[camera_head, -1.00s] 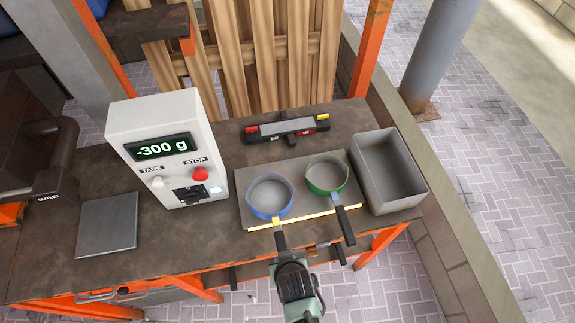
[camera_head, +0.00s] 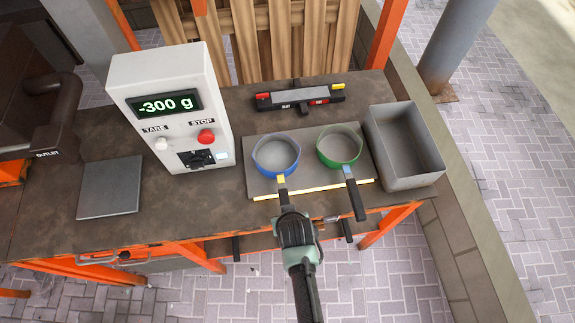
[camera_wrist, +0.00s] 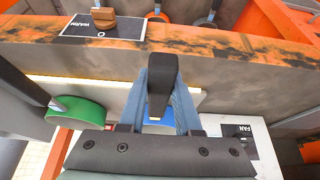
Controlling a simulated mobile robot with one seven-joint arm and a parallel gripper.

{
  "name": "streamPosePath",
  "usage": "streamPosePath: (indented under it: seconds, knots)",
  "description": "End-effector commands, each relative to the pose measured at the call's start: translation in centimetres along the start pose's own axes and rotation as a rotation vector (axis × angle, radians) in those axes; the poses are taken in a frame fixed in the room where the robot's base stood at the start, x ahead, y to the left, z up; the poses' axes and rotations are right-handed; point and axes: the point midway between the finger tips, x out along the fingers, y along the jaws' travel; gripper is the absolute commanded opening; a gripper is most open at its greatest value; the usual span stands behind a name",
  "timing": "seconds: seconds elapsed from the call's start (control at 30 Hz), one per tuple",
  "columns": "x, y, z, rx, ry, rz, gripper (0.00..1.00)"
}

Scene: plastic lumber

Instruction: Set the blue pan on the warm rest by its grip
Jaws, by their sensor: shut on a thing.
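The blue pan (camera_head: 276,157) is over the left half of a grey board (camera_head: 312,186) with a yellow front strip. I cannot tell whether it rests there or hangs just above. Its dark handle with a yellow band points toward me. My gripper (camera_head: 288,213) is shut on this handle. In the wrist view the black handle (camera_wrist: 162,85) stands between the fingers, and only a little of the blue pan shows. No rest is clearly marked in the head view. A WARM label (camera_wrist: 98,28) with a brown knob is on the table front in the wrist view.
A green pan (camera_head: 340,150) sits close on the right, its handle beside my gripper. A grey bin (camera_head: 408,147) stands right; a dark bar device (camera_head: 300,97) lies behind. A white scale box (camera_head: 170,105) reading -300 g and a grey plate (camera_head: 110,187) are left.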

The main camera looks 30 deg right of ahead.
Motion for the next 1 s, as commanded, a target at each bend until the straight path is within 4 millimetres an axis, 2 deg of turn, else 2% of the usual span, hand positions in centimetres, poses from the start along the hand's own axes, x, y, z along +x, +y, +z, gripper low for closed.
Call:
streamPosePath:
  seconds: [0.17, 0.2, 0.37, 0.4, 0.77, 1.0]
  knots:
    - [-0.1, 0.0, -0.2, 0.000, 0.004, 0.000, 0.00]
    - [-0.1, 0.0, -0.2, 0.000, 0.004, 0.000, 0.36]
    - [-0.1, 0.0, -0.1, 0.000, 0.002, 0.000, 0.65]
    - [0.0, 0.0, -0.1, 0.000, 0.002, 0.000, 0.67]
    - [-0.3, 0.0, 0.2, 0.000, -0.003, 0.000, 0.67]
    - [-3.1, 0.0, 0.1, -0.001, 0.000, 0.000, 0.67]
